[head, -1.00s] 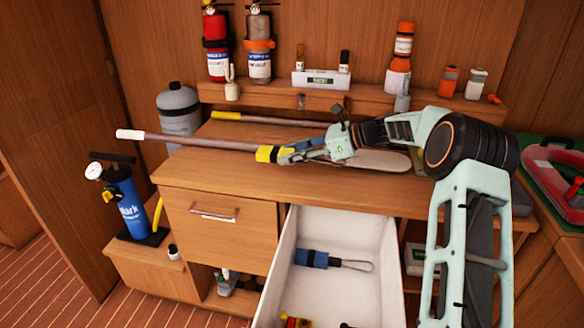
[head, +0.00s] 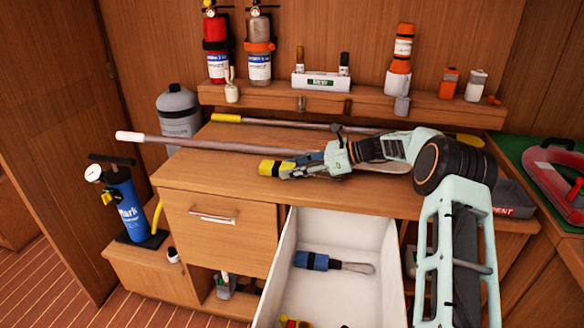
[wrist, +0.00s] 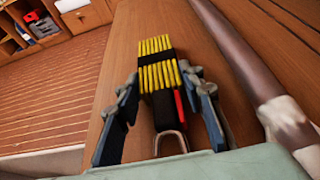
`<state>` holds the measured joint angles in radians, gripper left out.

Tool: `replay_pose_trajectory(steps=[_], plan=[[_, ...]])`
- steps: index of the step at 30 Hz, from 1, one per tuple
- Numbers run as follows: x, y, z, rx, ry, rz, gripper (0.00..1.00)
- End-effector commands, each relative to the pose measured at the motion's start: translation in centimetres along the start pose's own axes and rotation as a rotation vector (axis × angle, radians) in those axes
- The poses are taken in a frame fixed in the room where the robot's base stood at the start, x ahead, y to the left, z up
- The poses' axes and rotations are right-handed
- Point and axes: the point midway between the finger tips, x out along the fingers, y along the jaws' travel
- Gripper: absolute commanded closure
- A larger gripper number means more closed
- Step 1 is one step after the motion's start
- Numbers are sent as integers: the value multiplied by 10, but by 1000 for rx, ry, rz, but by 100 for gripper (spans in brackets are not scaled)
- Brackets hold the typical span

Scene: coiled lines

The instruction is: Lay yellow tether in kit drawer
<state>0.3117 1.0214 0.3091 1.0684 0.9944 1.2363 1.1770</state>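The yellow tether (head: 268,167) is a flat coiled bundle with a black band. In the wrist view the tether (wrist: 157,75) lies between my fingers, with a red tab and a metal loop at its near end. My gripper (head: 290,168) is closed around its sides, over the countertop near the front edge; the exact height is hard to tell. The kit drawer (head: 350,235) is pulled open below and right of the gripper, white inside. A blue bundle (head: 312,260) with a metal loop lies in it, and a red and yellow item (head: 293,322) shows at the bottom edge.
A pole with a white end (head: 195,144) lies along the counter behind the gripper; it passes close in the wrist view (wrist: 235,45). A yellow-ended pole (head: 270,121) lies farther back. The drawer's middle has bare floor. A shelf with bottles (head: 400,65) stands behind.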

Motion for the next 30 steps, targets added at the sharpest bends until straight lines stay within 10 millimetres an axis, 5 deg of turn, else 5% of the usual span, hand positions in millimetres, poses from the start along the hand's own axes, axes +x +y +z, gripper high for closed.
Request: replay_pose_trajectory(steps=[4, 14, 30], plan=[[0, 0, 0, 0, 0, 0, 48], [-2, 0, 4, -2, 0, -1, 48], [-104, -1, 4, 0, 1, -3, 48]])
